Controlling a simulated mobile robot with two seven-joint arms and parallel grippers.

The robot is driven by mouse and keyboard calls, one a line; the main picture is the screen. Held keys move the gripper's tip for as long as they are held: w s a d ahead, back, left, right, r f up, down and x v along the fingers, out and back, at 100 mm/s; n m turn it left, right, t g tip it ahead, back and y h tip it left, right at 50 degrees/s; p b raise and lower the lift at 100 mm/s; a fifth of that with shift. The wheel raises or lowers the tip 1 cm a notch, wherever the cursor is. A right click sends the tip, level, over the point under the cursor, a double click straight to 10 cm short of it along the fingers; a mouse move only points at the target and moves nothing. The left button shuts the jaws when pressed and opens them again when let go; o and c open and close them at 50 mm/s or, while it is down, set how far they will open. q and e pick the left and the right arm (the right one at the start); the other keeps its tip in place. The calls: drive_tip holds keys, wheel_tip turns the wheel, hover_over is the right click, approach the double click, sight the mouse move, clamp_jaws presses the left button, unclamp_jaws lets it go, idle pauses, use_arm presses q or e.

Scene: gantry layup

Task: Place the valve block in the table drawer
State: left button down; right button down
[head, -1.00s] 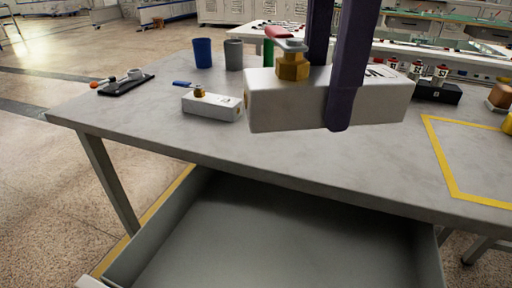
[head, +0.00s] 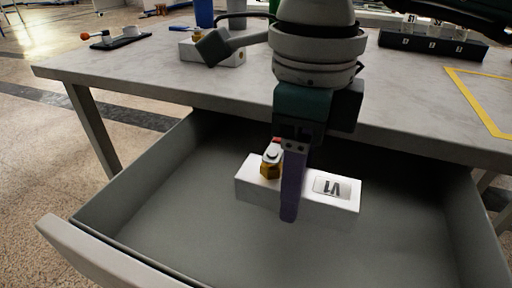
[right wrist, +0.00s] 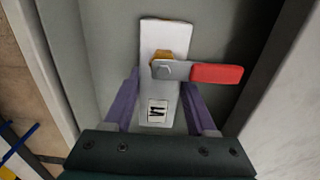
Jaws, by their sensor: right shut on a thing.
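The valve block (head: 330,196) is a white block with a brass fitting, a red-handled lever and a "V1" label. In the head view it is inside the open table drawer (head: 180,200), over or on its grey floor; whether it touches the floor I cannot tell. My right gripper (head: 290,205) points down and is shut on the block's middle. The right wrist view shows the block (right wrist: 158,90) between the two purple fingers, with its red lever (right wrist: 215,73) sticking out to the right. My left gripper is not in view.
A second white block (head: 228,55) with a blue lever stands on the table (head: 130,70). Behind are a blue cup (head: 205,14) and, at right, a black rack (head: 430,45) beside a yellow taped outline (head: 475,95). The drawer around the block looks empty.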

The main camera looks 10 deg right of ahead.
sight(289, 228)
wheel_tip(289, 228, down, 5)
drive_tip(key=shift+b, duration=0.65)
drive_tip(key=shift+f, duration=0.2)
drive_tip(key=shift+f, duration=0.2)
drive_tip(key=shift+c, duration=1)
unclamp_jaws()
drive_tip(key=shift+r, duration=0.1)
